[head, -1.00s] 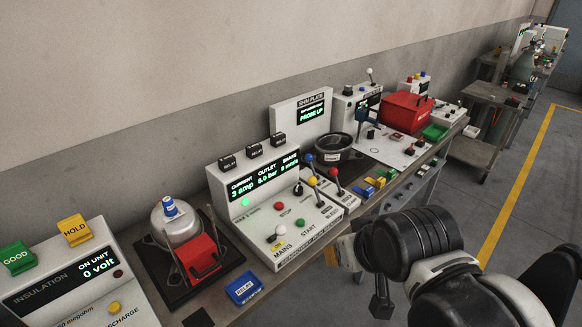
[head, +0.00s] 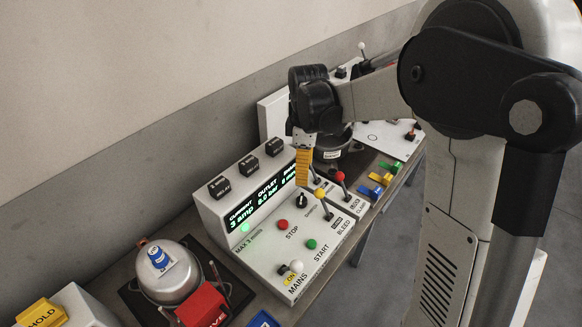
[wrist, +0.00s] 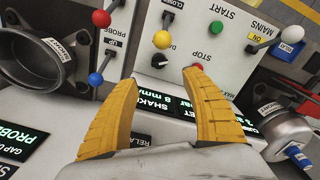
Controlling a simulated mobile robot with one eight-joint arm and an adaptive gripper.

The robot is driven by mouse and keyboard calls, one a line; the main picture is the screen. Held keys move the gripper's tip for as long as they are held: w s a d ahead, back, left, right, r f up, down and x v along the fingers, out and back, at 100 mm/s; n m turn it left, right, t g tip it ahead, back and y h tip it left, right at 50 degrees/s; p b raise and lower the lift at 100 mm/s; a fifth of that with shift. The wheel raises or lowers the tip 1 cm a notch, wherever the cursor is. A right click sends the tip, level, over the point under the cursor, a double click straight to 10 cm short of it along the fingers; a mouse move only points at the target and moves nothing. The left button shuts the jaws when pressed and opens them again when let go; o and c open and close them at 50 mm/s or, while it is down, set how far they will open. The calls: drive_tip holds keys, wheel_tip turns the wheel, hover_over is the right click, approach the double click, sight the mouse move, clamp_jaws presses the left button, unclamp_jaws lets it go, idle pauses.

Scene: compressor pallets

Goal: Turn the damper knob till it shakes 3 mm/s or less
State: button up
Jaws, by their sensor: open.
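The small black damper knob (head: 302,201) with a pale pointer mark sits on the white control panel (head: 270,262), and it also shows in the wrist view (wrist: 158,61). My gripper (head: 303,183) hangs over the back of the panel, its yellow fingers pointing down. In the wrist view its fingers (wrist: 160,80) are spread with nothing between them; the knob appears beyond the tips, in line with the gap, apart from them. The shake readout (wrist: 165,103) shows 8 mm/s upside down; in the head view it is partly covered by the fingers.
A yellow-ball lever (wrist: 161,39) stands close to the knob. The red stop button (head: 282,224) is near it, partly behind one finger in the wrist view. Red-ball (wrist: 101,18) and blue-ball levers (wrist: 95,79) stand to the side. Relay blocks (head: 248,166) sit on the panel's top.

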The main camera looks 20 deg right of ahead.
sight(303, 197)
wheel_tip(303, 197, down, 11)
drive_tip(key=b, duration=0.4)
drive_tip(key=shift+w, duration=0.1)
drive_tip(key=shift+c, duration=0.2)
drive_tip(key=c, duration=1.1)
